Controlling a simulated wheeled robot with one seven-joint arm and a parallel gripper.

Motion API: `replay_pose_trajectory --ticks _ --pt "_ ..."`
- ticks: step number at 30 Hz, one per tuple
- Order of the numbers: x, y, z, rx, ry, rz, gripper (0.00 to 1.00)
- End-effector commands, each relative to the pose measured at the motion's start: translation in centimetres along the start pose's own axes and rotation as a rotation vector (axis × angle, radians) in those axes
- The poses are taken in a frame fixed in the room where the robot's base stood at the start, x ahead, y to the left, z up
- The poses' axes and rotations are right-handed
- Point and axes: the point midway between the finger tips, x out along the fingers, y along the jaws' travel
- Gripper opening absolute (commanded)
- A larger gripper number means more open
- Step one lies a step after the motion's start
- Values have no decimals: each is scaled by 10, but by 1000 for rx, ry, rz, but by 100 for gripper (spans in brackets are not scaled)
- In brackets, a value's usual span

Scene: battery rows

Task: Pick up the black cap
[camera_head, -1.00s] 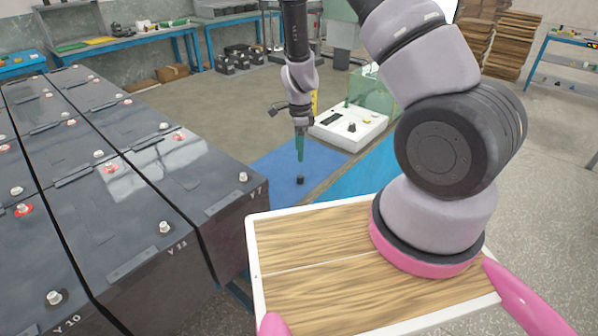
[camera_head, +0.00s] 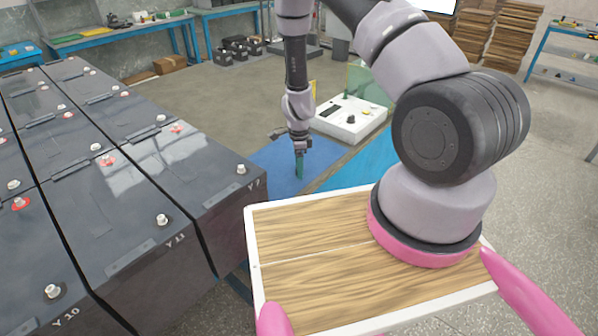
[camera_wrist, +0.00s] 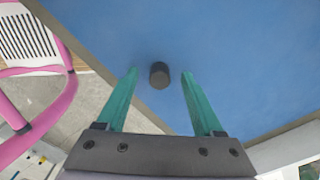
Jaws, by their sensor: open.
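The black cap (camera_wrist: 159,75) is a small dark cylinder on the blue surface. In the wrist view it lies between the two green fingertips of my gripper (camera_wrist: 160,73), with a gap to each finger. My gripper is open and empty. In the head view my gripper (camera_head: 299,172) points down over the blue mat (camera_head: 268,166) with its fingers close to the surface. The cap is hidden behind the fingers in that view.
A white device (camera_head: 350,121) with a black display and a clear green panel stands behind my gripper. Large dark battery blocks (camera_head: 115,225) with terminals fill the left side. Blue workbenches (camera_head: 195,32) stand at the back.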

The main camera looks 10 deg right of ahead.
Motion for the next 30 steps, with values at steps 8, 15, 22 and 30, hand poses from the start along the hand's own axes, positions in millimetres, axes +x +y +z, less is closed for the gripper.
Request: replay_pose_trajectory --ticks 8,15,22,30 --pt "0 0 0 0 0 0 42" --pt "0 0 0 0 0 0 0" --pt "-2 0 0 -1 0 -1 0" --pt "-46 -1 1 -3 0 -3 0"
